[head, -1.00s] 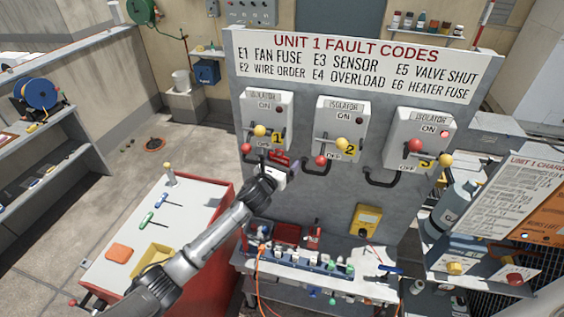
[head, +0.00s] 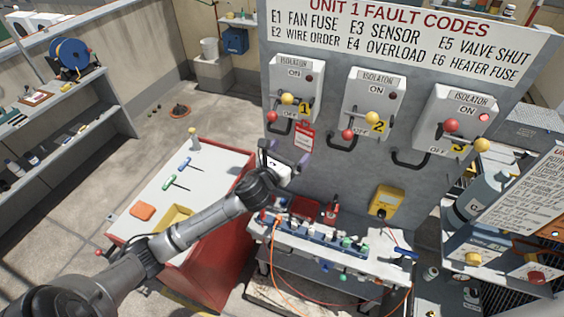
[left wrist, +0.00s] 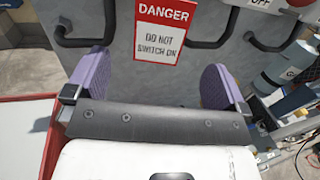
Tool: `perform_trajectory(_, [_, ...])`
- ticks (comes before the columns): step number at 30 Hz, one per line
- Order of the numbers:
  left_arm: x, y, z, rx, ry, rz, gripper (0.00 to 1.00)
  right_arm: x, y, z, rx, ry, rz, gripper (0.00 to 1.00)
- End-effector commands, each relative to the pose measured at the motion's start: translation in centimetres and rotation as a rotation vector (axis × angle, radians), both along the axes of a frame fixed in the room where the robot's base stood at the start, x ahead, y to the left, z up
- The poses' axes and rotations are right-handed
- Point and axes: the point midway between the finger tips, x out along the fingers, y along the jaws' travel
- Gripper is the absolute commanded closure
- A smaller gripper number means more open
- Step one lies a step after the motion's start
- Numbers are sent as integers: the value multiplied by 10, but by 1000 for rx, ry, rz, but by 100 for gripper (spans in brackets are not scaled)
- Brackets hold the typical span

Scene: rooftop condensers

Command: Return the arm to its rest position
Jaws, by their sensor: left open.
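My left gripper (head: 285,153) is open and empty, with its two purple fingers spread apart in front of the grey panel, below isolator 1 (head: 296,88). The fingers also show in the left wrist view (left wrist: 156,86). A red and white tag (head: 304,138) hangs below isolator 1, just above and beyond the fingers. In the left wrist view the tag (left wrist: 163,30) reads "DANGER DO NOT SWITCH ON", and it is clear of both fingers. My left arm reaches in from the lower left over the red-sided cart. My right gripper is not in view.
Isolator 2 (head: 370,104) and isolator 3 (head: 455,118) are to the right. A white-topped cart (head: 200,205) with screwdrivers is under my arm. A bench (head: 375,262) with a row of parts stands below the panel. Shelves (head: 60,110) stand at left, beyond open floor.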

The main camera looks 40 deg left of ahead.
Motion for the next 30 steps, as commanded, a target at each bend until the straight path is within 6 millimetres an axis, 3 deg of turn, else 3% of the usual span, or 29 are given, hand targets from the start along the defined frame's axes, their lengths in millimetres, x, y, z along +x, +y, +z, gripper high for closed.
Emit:
perform_trajectory(3, [-17,-3,-2,2,1,-1,0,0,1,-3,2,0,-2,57])
perform_trajectory(9, [-33,-6,-1,0,1,-1,0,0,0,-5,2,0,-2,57])
perform_trajectory(20, [-37,-7,0,-16,-3,0,0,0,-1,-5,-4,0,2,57])
perform_trajectory(26, [-37,-3,-3,-268,-37,23,0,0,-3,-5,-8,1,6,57])
perform_trajectory(30, [-41,11,-14,-632,-73,126,0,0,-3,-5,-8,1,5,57])
